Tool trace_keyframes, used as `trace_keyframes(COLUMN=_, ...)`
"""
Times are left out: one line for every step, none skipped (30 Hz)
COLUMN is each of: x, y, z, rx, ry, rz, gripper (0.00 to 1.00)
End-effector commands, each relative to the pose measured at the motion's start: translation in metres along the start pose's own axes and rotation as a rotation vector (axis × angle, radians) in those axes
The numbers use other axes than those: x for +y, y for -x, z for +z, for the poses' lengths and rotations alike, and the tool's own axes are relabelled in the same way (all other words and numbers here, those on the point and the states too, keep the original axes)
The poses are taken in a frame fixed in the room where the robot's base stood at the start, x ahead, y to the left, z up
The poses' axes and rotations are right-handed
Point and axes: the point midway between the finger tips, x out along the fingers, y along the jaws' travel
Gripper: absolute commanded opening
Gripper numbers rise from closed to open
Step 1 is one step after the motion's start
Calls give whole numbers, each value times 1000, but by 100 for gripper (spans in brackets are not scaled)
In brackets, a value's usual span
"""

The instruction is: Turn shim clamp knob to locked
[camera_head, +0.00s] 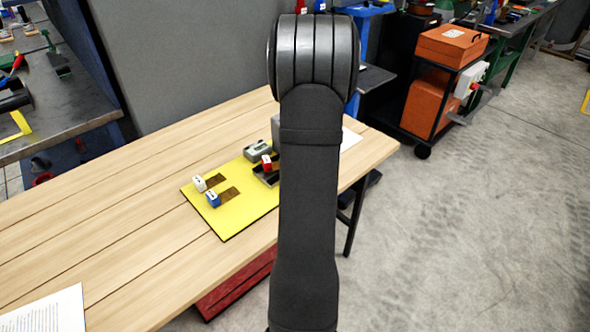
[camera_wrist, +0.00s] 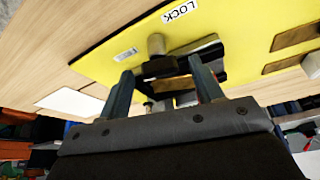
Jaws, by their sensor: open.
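In the wrist view, a grey rounded post with a dark block at its end, apparently the shim clamp knob (camera_wrist: 156,44), stands on the yellow plate (camera_wrist: 105,48). A white LOCK label (camera_wrist: 179,11) lies beyond it. My gripper (camera_wrist: 161,67) is open, its fingers on either side of the dark block. I cannot tell whether either finger touches it. The knob's setting is unclear. In the head view the yellow plate (camera_head: 236,222) lies on the table; my arm hides its right part and my gripper.
The wooden table (camera_head: 130,215) bears the plate. On the plate are a white block (camera_head: 199,184), a blue block (camera_head: 213,200), a red block (camera_head: 267,162) by a dark tray, and a grey part (camera_head: 257,149). Paper (camera_head: 50,312) lies front left.

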Motion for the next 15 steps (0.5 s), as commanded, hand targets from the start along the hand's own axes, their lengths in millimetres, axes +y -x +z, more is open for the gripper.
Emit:
trace_keyframes(x=0, y=0, z=0, rx=0, ry=0, rz=0, gripper=60)
trace_keyframes(x=0, y=0, z=0, rx=0, ry=0, rz=0, gripper=60)
trace_keyframes(x=0, y=0, z=0, rx=0, ry=0, rz=0, gripper=60)
trace_keyframes(x=0, y=0, z=0, rx=0, ry=0, rz=0, gripper=58)
trace_keyframes(x=0, y=0, z=0, rx=0, ry=0, rz=0, gripper=52)
trace_keyframes(x=0, y=0, z=0, rx=0, ry=0, rz=0, gripper=44)
trace_keyframes(x=0, y=0, z=0, rx=0, ry=0, rz=0, gripper=38)
trace_keyframes(x=0, y=0, z=0, rx=0, ry=0, rz=0, gripper=32)
trace_keyframes(x=0, y=0, z=0, rx=0, ry=0, rz=0, gripper=25)
trace_keyframes(x=0, y=0, z=0, rx=0, ry=0, rz=0, gripper=19)
trace_keyframes(x=0, y=0, z=0, rx=0, ry=0, rz=0, gripper=16)
trace_keyframes(x=0, y=0, z=0, rx=0, ry=0, rz=0, gripper=16)
trace_keyframes(x=0, y=0, z=0, rx=0, ry=0, rz=0, gripper=16)
trace_keyframes(x=0, y=0, z=0, rx=0, ry=0, rz=0, gripper=16)
trace_keyframes(x=0, y=0, z=0, rx=0, ry=0, rz=0, gripper=16)
